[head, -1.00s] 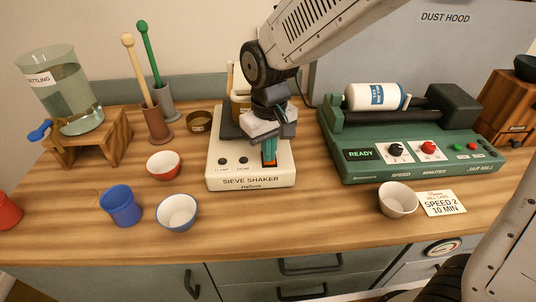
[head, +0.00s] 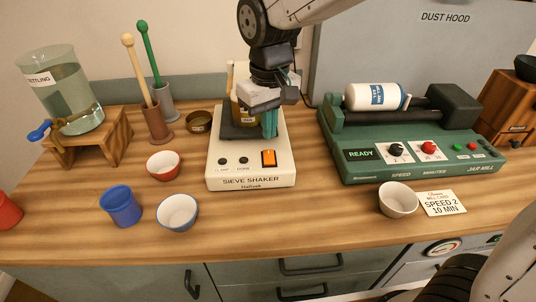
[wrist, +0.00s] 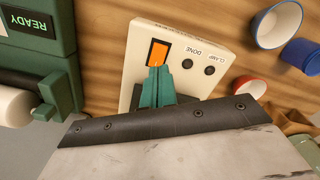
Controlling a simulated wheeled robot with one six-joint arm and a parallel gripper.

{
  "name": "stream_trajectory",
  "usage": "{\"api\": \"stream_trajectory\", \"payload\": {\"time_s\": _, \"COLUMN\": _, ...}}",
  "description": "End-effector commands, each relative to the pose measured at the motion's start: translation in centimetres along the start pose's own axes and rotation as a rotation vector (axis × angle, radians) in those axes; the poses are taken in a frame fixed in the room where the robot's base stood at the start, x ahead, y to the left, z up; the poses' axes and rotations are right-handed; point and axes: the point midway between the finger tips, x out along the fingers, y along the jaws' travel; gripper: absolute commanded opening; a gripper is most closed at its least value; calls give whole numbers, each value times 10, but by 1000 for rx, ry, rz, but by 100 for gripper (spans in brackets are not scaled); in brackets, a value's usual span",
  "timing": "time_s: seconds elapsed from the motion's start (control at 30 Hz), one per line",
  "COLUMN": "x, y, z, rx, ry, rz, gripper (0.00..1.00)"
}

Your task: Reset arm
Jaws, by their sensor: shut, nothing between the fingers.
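My gripper (head: 270,123) is shut and empty, its teal fingers pointing down above the sieve shaker (head: 225,172). In the head view the fingertips are behind the orange switch (head: 268,158), which is in full view. In the wrist view the closed fingers (wrist: 156,85) show in front of the same shaker, with their tips close to the orange switch (wrist: 158,53). From these views I cannot tell the exact gap.
The green jar mill (head: 360,170) with a white jar (head: 372,97) stands to the right. A white bowl (head: 398,200), blue-rimmed bowl (head: 177,212), blue cup (head: 121,206) and red bowl (head: 163,165) stand on the wooden table. A water tank (head: 65,90) is at left.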

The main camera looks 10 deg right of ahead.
Motion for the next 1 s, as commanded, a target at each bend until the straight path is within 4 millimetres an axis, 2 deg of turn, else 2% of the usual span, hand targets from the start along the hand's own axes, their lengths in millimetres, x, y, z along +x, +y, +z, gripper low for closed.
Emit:
{"api": "stream_trajectory", "payload": {"time_s": 0.47, "x": -1, "y": 0, "z": 1, "rx": 0, "ry": -5, "rz": 0, "gripper": 0}}
{"api": "stream_trajectory", "payload": {"time_s": 0.57, "x": 7, "y": 0, "z": 14, "rx": -2, "ry": -47, "rz": 1, "gripper": 0}}
{"api": "stream_trajectory", "payload": {"time_s": 0.67, "x": 5, "y": 7, "z": 45, "rx": 14, "ry": -82, "rz": 1, "gripper": 0}}
{"api": "stream_trajectory", "payload": {"time_s": 0.77, "x": -6, "y": 24, "z": 82, "rx": 61, "ry": -90, "rz": -1, "gripper": 0}}
{"api": "stream_trajectory", "payload": {"time_s": 1.0, "x": -27, "y": 64, "z": 182, "rx": 232, "ry": -53, "rz": -4, "gripper": 0}}
